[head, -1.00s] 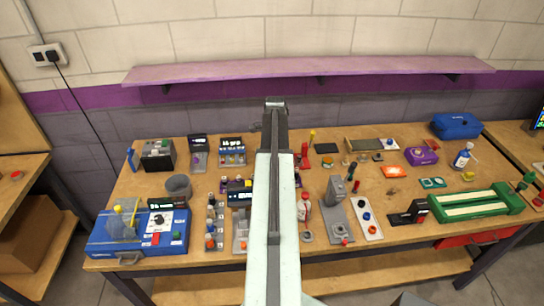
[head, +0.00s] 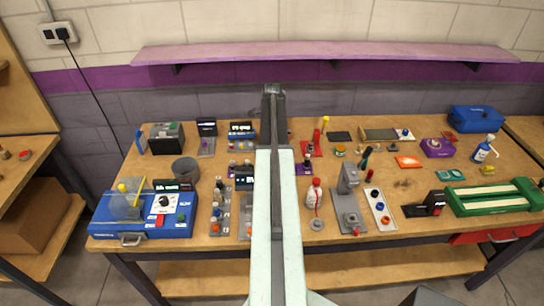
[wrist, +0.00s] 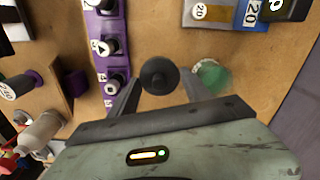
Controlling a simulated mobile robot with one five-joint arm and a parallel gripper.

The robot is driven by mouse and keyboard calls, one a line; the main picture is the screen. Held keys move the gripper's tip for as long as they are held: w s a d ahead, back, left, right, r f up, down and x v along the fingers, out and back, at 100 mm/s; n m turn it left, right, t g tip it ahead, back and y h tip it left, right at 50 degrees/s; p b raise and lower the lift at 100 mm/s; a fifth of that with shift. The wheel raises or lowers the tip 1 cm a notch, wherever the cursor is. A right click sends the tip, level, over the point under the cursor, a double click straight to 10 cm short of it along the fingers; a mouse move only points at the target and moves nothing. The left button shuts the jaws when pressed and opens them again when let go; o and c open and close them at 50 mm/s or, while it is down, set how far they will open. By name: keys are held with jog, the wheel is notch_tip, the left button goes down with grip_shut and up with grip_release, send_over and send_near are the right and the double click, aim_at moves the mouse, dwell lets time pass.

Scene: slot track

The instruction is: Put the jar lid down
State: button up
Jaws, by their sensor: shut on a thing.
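My gripper (wrist: 162,90) shows in the wrist view with its fingers shut on a dark round piece, which I take to be the jar lid (wrist: 158,74). The lid is black, with a smaller round centre facing the camera. A green, glassy round thing (wrist: 209,73), perhaps the jar, lies just right of the right finger and looks apart from the lid. How high the lid is above the wooden table (wrist: 160,25) cannot be told. In the head view my arm hides the gripper and the lid.
A purple strip with knobs (wrist: 108,50) lies left of my gripper, and a grey and blue block (wrist: 235,14) lies at the top right. Bare wood lies between them. In the head view, a red and white bottle (head: 315,194) and a grey device (head: 348,205) stand right of my arm.

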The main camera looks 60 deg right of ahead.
notch_tip(320, 180, down, 4)
jog(key=b, duration=0.3)
jog(key=shift+b, duration=0.35)
jog(key=shift+r, duration=0.25)
jog(key=shift+f, duration=0.15)
jog(key=o, duration=1)
jog(key=shift+o, duration=0.2)
notch_tip(320, 180, up, 12)
jog(key=p, duration=1.2)
jog(key=shift+r+p, duration=0.25)
jog(key=shift+p, duration=0.05)
